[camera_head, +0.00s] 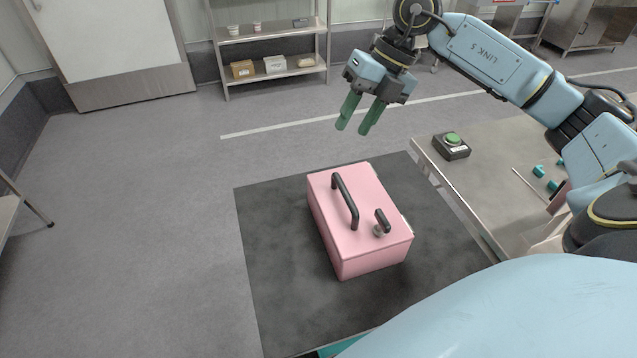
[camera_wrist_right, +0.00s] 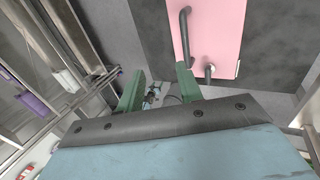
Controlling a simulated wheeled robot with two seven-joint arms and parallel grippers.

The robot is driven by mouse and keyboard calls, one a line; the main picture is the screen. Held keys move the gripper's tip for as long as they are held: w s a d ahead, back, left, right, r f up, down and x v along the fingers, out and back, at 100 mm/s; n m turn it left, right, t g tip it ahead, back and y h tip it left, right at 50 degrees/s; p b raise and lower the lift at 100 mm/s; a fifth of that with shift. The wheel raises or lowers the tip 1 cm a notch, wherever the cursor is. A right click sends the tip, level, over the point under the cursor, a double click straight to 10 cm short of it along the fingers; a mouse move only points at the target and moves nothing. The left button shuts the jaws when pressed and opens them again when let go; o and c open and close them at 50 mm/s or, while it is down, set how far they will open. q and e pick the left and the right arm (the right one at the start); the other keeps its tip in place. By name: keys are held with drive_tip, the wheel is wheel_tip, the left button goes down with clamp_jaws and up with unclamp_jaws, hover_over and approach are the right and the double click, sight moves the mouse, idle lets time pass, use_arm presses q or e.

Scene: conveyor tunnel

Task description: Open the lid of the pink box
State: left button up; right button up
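The pink box (camera_head: 350,240) sits on a dark mat (camera_head: 280,290) with its lid shut. A long black handle (camera_head: 346,200) runs along the lid, and a smaller black handle (camera_head: 382,220) with a round grey knob (camera_head: 377,231) is near its front right. My right gripper (camera_head: 355,128) is open and empty, above and beyond the box in the head view. Its green fingers (camera_wrist_right: 158,92) are apart in the right wrist view, where the pink lid (camera_wrist_right: 215,35) shows beyond the fingers. My left gripper is not in view.
A shelf (camera_head: 270,35) with small boxes stands at the back. The floor left of the mat is clear.

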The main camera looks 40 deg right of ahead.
sight(346, 191)
drive_tip(key=f+h, duration=0.1)
drive_tip(key=f, duration=0.3)
drive_tip(key=s+a+f+h, duration=0.1)
drive_tip(key=f, duration=0.4)
drive_tip(key=a+f+p, duration=0.1)
drive_tip(key=f, duration=0.4)
drive_tip(key=shift+s+a+g+h, duration=0.15)
drive_tip(key=shift+s+g+h, duration=0.25)
clamp_jaws()
